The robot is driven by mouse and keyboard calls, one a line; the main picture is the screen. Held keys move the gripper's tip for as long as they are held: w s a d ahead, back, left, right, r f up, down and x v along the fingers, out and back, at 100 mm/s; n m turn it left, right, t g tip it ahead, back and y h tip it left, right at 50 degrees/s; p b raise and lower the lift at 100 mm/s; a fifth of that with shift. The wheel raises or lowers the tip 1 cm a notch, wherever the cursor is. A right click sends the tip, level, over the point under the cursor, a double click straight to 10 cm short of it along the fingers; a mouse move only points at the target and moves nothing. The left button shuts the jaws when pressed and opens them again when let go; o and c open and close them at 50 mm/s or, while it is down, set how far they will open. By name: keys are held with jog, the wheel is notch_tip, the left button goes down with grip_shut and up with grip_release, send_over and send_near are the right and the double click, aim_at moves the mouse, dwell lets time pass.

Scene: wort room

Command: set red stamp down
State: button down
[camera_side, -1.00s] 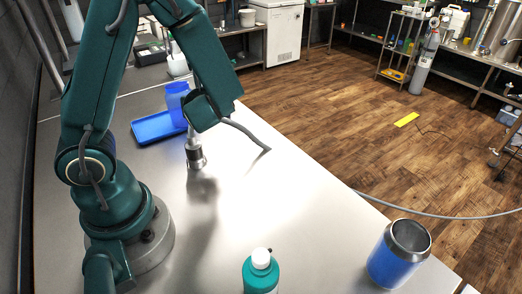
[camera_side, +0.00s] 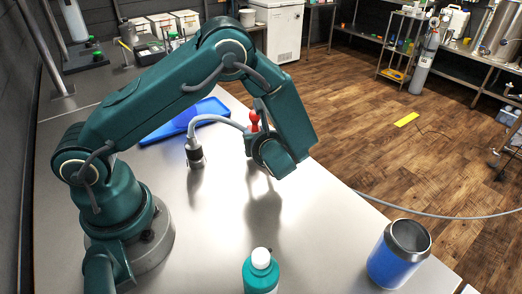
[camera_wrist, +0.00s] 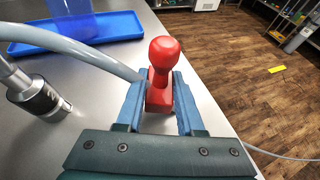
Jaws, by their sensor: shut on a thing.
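The red stamp (camera_wrist: 163,62) has a rounded knob handle on a blocky base. In the wrist view it is between the two blue fingers of my gripper (camera_wrist: 158,95), which are shut on its base, handle pointing away from the camera. In the side view the red stamp (camera_side: 254,119) shows knob up beside my wrist, above the metal table; my fingers are mostly hidden there. Its underside is hidden, but a shadow on the table below suggests it is held clear of the surface.
A blue tray (camera_side: 158,131) with a blue cup (camera_wrist: 72,20) lies behind, partly hidden by my arm. A metal fitting with a grey hose (camera_side: 194,153) stands left of my gripper. A teal bottle (camera_side: 260,275) and a blue can (camera_side: 396,258) are at the front. The middle table is clear.

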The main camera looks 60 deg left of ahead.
jog(key=shift+f, duration=1.7)
jog(key=shift+f, duration=0.1)
jog(key=c, duration=0.5)
grip_release()
